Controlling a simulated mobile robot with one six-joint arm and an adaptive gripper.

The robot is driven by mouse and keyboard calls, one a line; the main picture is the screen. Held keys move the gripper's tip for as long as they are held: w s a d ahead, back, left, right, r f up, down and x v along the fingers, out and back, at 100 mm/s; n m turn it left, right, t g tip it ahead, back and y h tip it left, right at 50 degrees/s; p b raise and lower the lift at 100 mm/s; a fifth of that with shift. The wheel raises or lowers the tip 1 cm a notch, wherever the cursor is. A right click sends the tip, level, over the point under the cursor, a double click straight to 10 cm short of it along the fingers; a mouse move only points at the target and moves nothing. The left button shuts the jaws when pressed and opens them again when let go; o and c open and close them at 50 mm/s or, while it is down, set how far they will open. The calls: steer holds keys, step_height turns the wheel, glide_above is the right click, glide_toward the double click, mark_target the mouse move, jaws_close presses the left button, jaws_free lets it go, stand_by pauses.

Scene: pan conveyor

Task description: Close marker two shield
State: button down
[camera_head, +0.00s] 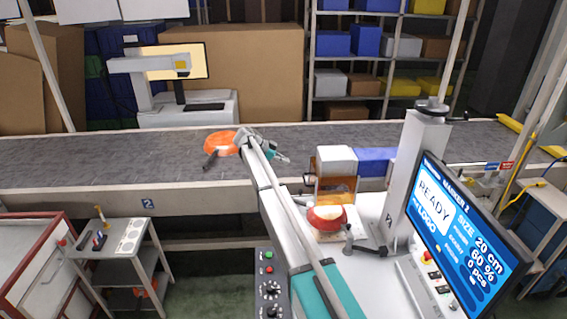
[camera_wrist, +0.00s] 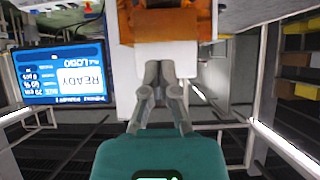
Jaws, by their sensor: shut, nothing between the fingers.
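Marker two is the station at right, with a white head box (camera_head: 337,160) and an amber see-through shield (camera_head: 337,186) below it. A red pan (camera_head: 327,219) with a pale inside sits on the station in front of the shield, and the shield's lower edge shows above the pan. My gripper (camera_head: 287,160) is over the belt, left of the head box and apart from it. In the wrist view, which is upside down, my gripper (camera_wrist: 162,72) is shut and empty, pointing toward the white box and the orange shield (camera_wrist: 192,22). Contact cannot be told there.
A screen (camera_head: 460,230) at right reads READY, MARKER 2. An orange pan (camera_head: 221,142) lies on the conveyor (camera_head: 80,165), partly behind my arm. A white column (camera_head: 412,170) and a dark lever (camera_head: 362,247) stand beside the station. A blue box (camera_head: 374,161) is right of the head.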

steer(key=d+f+b, duration=0.7)
steer(key=f, duration=0.1)
steer(key=shift+f+b, duration=0.15)
steer(key=shift+b, duration=0.2)
stand_by(0.4)
step_height(320, 180, down, 9)
steer(key=b, duration=0.9)
steer(key=shift+f, duration=0.15)
stand_by(0.5)
steer(key=d+r+p+v, duration=0.1)
steer(key=r+p+v, duration=0.1)
steer(key=p+v, duration=0.7)
steer(key=v, duration=0.3)
steer(key=shift+r, duration=0.4)
